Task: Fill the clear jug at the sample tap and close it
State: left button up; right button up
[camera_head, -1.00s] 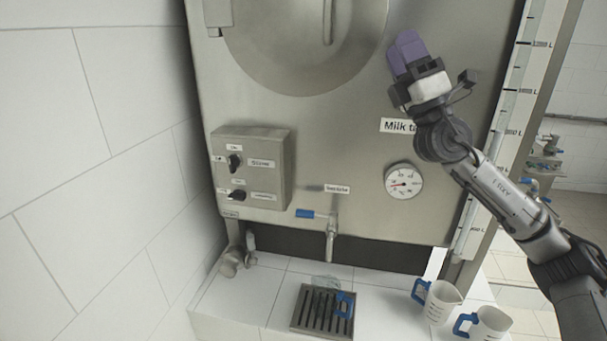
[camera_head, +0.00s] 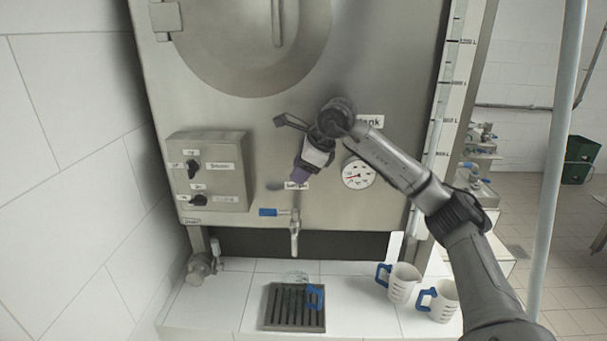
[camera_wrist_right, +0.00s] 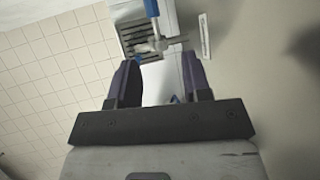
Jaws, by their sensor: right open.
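The clear jug (camera_head: 294,278) stands on the drip grate (camera_head: 271,312) below the sample tap (camera_head: 294,238). Its see-through body is hard to make out, but its blue handle shows on the right. The tap's blue lever (camera_head: 267,212) points left, level. My right gripper (camera_head: 299,180) is in front of the tank, just above the tap and over the small sample label, pointing down. In the right wrist view its dark fingers (camera_wrist_right: 160,75) are apart and empty, with the tap (camera_wrist_right: 157,42) and grate (camera_wrist_right: 130,20) beyond them. My left gripper is out of view.
Two white jugs with blue handles, one (camera_head: 404,285) left of the other (camera_head: 443,303), stand on the tiled ledge at the right. A switch box (camera_head: 226,170) sits left of the tap. A round gauge (camera_head: 358,174) is on the tank beside my right arm.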

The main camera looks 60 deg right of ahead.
aim_at(288, 212)
jog(key=shift+n+g, duration=0.3)
jog(key=shift+g, duration=0.4)
jog(key=x, duration=0.4)
jog(key=s+x, duration=0.1)
jog(key=x, duration=0.4)
jog(key=b+x, duration=0.1)
jog(key=x, duration=0.4)
jog(key=shift+s+d+f, duration=0.15)
jog(key=shift+s+f, duration=0.25)
grip_shut()
